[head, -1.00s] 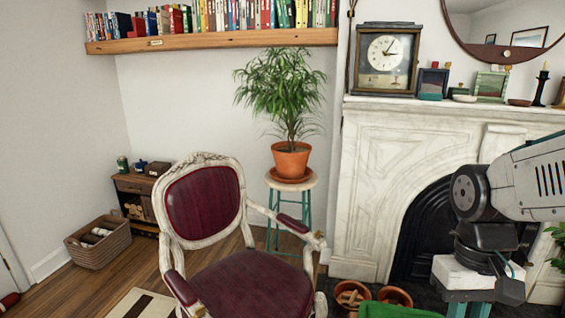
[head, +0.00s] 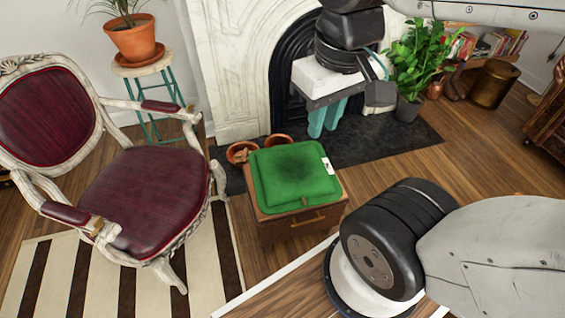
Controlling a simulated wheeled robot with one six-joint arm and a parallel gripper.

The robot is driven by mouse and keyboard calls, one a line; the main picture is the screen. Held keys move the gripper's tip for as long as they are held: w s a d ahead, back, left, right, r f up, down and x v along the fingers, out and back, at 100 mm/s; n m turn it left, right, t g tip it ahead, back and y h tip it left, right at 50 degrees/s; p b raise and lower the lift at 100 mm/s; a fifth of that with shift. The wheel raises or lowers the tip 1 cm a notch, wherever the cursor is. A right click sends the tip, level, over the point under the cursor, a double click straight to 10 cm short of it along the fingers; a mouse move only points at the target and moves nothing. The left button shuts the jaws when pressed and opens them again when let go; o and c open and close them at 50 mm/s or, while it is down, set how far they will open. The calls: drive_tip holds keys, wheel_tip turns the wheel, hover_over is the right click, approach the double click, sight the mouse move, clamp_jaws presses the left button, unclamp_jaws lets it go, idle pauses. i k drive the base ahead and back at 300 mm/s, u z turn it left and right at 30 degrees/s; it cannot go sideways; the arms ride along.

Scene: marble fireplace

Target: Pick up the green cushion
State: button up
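The green cushion (head: 297,174) lies flat on top of a small wooden chest (head: 300,226) with a front handle, in the lower middle of the head view. My gripper (head: 326,122), with a white body and teal fingers, hangs above and behind the cushion, in front of the fireplace. It points down and is clear of the cushion. Its fingers look parted and hold nothing.
A dark red armchair (head: 155,195) stands left of the chest on a striped rug (head: 60,290). Terracotta pots (head: 243,153) sit just behind the chest. A potted plant on a stool (head: 145,68) is at the back left. Another leafy plant (head: 420,55) stands right of my gripper.

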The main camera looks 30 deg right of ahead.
sight(281, 175)
drive_tip(key=k, duration=0.6)
drive_tip(key=u, duration=0.1)
drive_tip(key=i, duration=0.5)
drive_tip(key=z, duration=0.55)
drive_tip(key=i, duration=0.6)
drive_tip(key=z, duration=0.7)
